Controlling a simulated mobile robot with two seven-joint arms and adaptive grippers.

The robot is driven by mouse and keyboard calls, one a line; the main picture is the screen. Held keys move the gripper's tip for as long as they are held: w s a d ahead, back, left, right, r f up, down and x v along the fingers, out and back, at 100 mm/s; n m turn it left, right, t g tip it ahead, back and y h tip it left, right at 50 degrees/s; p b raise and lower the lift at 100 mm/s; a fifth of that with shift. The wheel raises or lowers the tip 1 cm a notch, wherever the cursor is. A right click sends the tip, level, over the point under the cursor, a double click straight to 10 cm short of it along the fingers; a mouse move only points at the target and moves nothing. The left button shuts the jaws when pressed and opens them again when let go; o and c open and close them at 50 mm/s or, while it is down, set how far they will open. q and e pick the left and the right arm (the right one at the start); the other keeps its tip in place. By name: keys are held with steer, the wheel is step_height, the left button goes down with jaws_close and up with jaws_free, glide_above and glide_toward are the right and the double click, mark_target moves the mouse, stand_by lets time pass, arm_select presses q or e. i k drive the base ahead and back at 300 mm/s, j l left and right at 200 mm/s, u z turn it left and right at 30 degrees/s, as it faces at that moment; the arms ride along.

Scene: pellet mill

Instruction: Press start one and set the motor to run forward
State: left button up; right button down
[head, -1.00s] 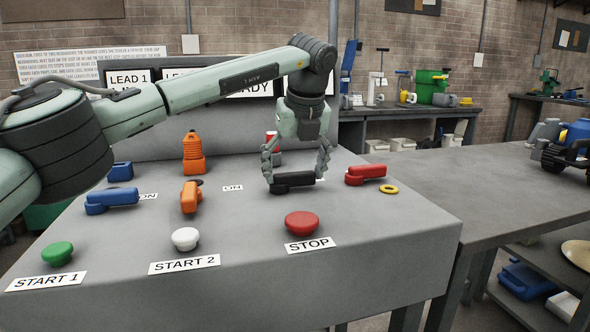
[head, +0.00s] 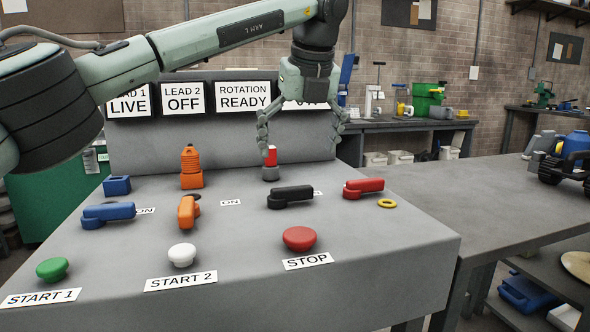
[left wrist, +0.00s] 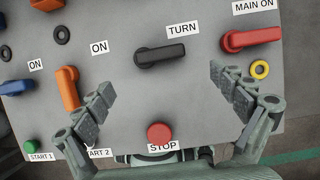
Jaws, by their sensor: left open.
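The green START 1 button (head: 52,269) sits at the panel's front left, with its label below it. The white START 2 button (head: 182,255) and the red STOP button (head: 299,239) stand to its right. The black handle (head: 290,197), beside the TURN label in the left wrist view (left wrist: 160,55), lies across the panel. My left gripper (head: 302,138) is open and empty above the panel, over and behind the black handle. The status signs (head: 184,98) read LEAD 1 LIVE, LEAD 2 OFF and ROTATION READY; my gripper partly hides the fourth. My right gripper is not in view.
A blue handle (head: 108,214), an orange handle (head: 187,211) and a red MAIN ON handle (head: 365,188) sit on the panel. An orange plug-like piece (head: 191,168) and a small red-topped piece (head: 271,164) stand behind. A yellow ring (head: 387,203) lies right.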

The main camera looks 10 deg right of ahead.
mark_target(53, 270)
steer(key=k, duration=1)
